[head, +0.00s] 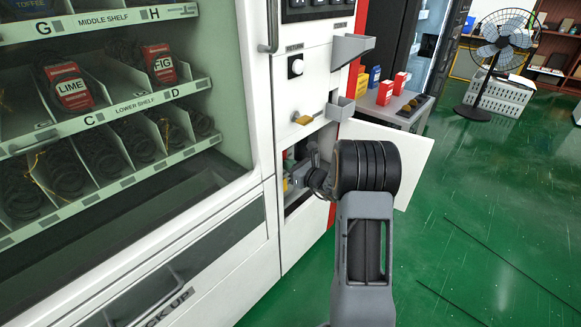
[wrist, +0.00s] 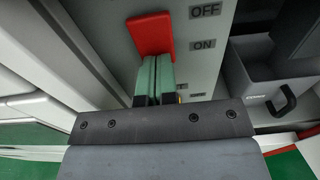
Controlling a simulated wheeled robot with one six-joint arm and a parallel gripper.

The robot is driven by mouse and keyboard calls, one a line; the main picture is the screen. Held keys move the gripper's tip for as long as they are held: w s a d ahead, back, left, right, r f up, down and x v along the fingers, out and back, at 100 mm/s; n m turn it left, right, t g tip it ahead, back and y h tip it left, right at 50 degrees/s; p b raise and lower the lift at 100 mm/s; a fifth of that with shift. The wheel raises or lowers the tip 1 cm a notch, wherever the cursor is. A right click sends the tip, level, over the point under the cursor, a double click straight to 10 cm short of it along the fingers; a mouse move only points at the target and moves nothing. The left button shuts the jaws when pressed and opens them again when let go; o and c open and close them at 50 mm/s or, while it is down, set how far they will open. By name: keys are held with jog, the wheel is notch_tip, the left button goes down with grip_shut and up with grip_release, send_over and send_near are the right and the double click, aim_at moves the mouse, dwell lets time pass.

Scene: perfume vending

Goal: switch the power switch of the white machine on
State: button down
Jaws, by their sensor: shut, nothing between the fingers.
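The white machine (head: 228,235) fills the left of the head view, with a small door (head: 412,150) standing open at its lower right. My gripper (wrist: 155,78) is inside that opening; in the head view my arm hides most of it. In the wrist view the gripper's two green fingers are shut together and empty. Their tips are at the lower edge of the red power switch (wrist: 151,33), overlapping it in the picture. I cannot tell whether they touch it. The panel beside the switch reads OFF above and ON below. The switch's position is not clear.
The open door stands close to the right of my arm. In the wrist view a grey bin with a black handle (wrist: 265,85) is at the right. A table with boxes (head: 395,108) and a fan (head: 492,55) stand farther back. The green floor (head: 490,230) at right is clear.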

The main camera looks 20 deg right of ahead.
jog(key=f+p+v, duration=0.1)
jog(key=f+v, duration=0.1)
jog(key=v, duration=1.1)
jog(key=shift+s+d, duration=0.15)
jog(key=shift+s, duration=0.25)
